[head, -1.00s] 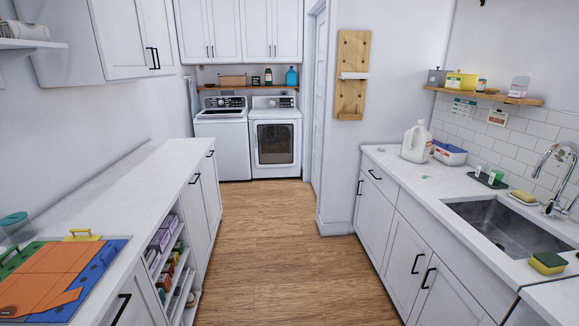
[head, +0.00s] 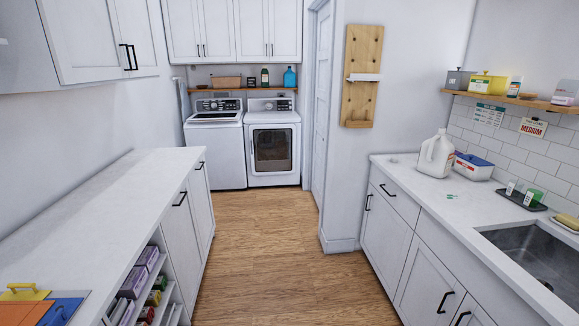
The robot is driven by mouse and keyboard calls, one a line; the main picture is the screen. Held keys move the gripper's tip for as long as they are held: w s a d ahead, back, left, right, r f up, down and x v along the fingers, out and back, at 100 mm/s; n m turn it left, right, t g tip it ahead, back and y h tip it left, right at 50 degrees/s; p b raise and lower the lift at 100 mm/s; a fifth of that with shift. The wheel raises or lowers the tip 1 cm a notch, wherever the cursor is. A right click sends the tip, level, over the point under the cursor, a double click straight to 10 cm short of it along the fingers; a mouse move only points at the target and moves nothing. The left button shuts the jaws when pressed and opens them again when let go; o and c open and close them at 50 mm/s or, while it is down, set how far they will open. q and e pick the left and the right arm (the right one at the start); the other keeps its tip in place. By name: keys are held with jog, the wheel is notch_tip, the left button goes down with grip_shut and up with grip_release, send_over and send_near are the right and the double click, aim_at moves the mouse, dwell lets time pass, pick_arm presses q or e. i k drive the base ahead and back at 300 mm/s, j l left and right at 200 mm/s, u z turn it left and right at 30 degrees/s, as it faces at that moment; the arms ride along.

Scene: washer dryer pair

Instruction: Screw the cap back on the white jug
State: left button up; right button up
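The white jug (head: 437,156) stands upright on the right-hand counter, near its far end, with its handle and a coloured label edge showing. No cap can be made out on its neck at this size. A small greyish item (head: 394,161) lies on the counter to the left of the jug; I cannot tell whether it is the cap. Small green marks (head: 452,197) lie on the counter in front of the jug. Neither of my grippers is in view.
A blue-lidded white box (head: 473,167) stands right of the jug. A dark tray (head: 519,197) with small items sits by the sink (head: 540,262). A shelf (head: 530,102) hangs above. The wooden floor (head: 262,240) between the counters is clear up to the washer and dryer (head: 273,148).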

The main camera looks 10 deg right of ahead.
aim_at(437, 153)
jog(key=i, duration=1.6)
jog(key=i+j+z, duration=0.15)
jog(key=i+z, duration=0.2)
jog(key=i, duration=0.4)
jog(key=i+j+z, duration=0.2)
jog(key=i+z, duration=0.15)
jog(key=i+j+z, duration=0.7)
jog(key=i+j, duration=0.2)
